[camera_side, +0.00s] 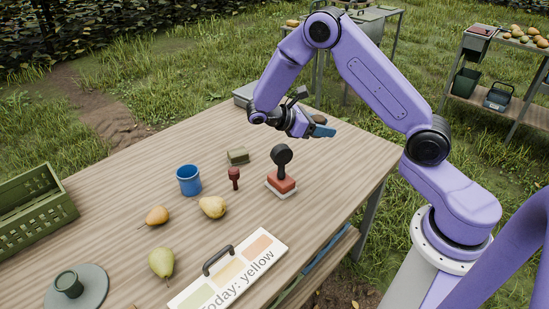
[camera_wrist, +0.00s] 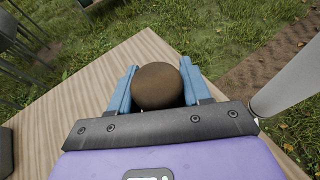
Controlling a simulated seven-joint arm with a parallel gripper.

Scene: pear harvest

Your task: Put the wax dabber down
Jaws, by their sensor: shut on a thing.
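My gripper (camera_side: 322,129) is raised above the back right part of the table, clear of the tabletop. In the wrist view its blue fingers (camera_wrist: 152,90) are shut on a brown, rounded thing (camera_wrist: 157,86). Only the smooth domed end of this thing shows, so I cannot tell whether it is the wax dabber. A small dark red knobbed tool (camera_side: 234,177) stands upright on the table, left of the black-handled stamp (camera_side: 282,160) on its red pad; it also resembles a dabber. The wooden table (camera_side: 330,185) lies below and left of my gripper.
A blue cup (camera_side: 188,180), an olive block (camera_side: 238,156) and several pears (camera_side: 212,207) stand on the table. A "Today: yellow" board (camera_side: 232,270), a green crate (camera_side: 30,212) and a grey-green dish (camera_side: 91,289) are nearer the front. Bare wood lies right of the stamp.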

